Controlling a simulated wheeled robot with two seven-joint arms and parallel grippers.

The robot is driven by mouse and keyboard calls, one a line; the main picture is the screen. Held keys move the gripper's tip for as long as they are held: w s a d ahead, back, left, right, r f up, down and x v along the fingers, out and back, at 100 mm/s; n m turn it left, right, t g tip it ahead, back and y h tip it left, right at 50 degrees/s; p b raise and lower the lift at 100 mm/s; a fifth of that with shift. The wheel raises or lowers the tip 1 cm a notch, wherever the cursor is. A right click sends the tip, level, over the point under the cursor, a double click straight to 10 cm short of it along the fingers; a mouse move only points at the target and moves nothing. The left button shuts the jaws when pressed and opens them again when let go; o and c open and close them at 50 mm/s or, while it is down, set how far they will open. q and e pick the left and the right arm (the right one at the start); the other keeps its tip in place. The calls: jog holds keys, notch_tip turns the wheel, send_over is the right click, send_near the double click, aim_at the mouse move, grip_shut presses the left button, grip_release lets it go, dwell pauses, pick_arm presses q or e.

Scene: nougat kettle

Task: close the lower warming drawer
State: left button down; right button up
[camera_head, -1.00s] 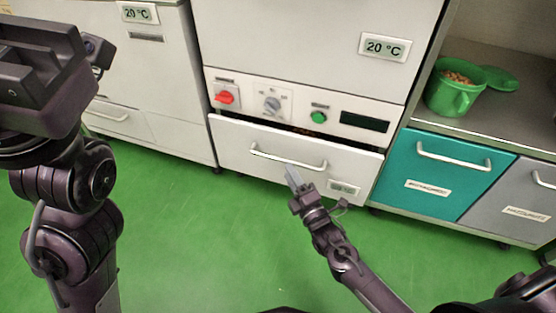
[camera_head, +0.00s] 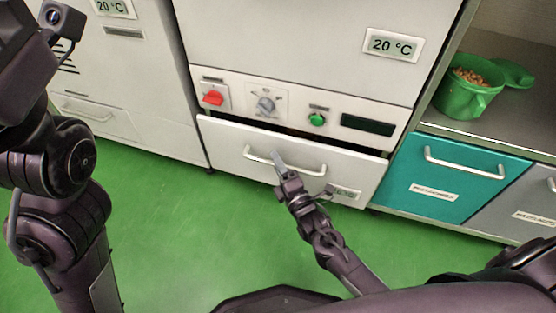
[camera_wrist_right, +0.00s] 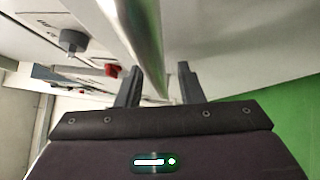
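The lower warming drawer (camera_head: 225,149) is a white front with a silver bar handle (camera_head: 300,170), under the control panel in the head view. It stands slightly open, with a dark gap along its top edge. My right gripper (camera_head: 277,157) is at the handle, its fingertips overlapping the bar left of its middle. In the right wrist view my right gripper (camera_wrist_right: 158,82) has its two fingers apart, and the handle bar (camera_wrist_right: 140,35) runs between them in the picture. I cannot tell whether they touch it. My left arm is at the left edge; its fingers do not show.
The control panel (camera_head: 235,88) above has a red switch (camera_head: 213,97), a grey knob (camera_head: 265,106) and a green button (camera_head: 316,120). A teal drawer (camera_head: 400,176) adjoins on the right, below a green pot (camera_head: 462,100) on a counter. The green floor in front is clear.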

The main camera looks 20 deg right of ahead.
aim_at(283, 156)
grip_shut()
jog(key=w+d, duration=0.2)
jog(key=w, duration=0.1)
jog(key=shift+w+d, duration=0.1)
jog(key=shift+c, duration=0.7)
grip_release()
jog(key=shift+d, duration=0.1)
jog(key=shift+o, duration=0.7)
jog(key=shift+f, duration=0.1)
